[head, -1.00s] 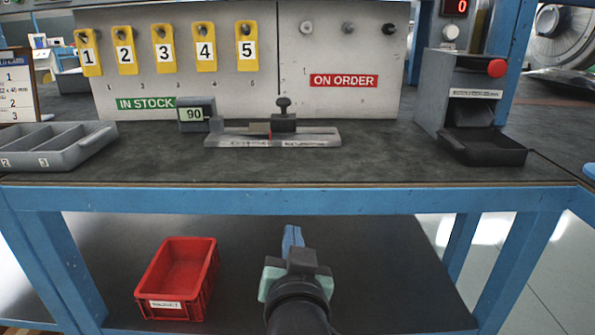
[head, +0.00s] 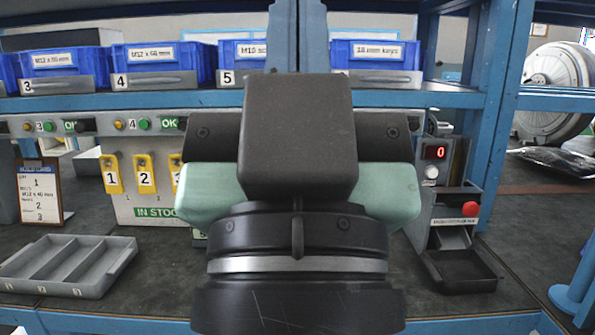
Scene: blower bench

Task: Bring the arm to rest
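My gripper (head: 298,150) fills the middle of the head view, raised close to the camera in front of the bench. I see its dark housing from behind, with pale green parts on both sides. Its fingertips are hidden behind the housing, so I cannot tell whether it is open or shut, or whether it holds anything. It hides the middle of the bench top and part of the board behind it.
Blue bins (head: 160,62) stand on the shelf (head: 130,103) above the bench. A grey divided tray (head: 68,266) is at the left, near yellow tags (head: 145,173). A dispenser with a red button (head: 470,209) and black tray (head: 461,270) is at the right.

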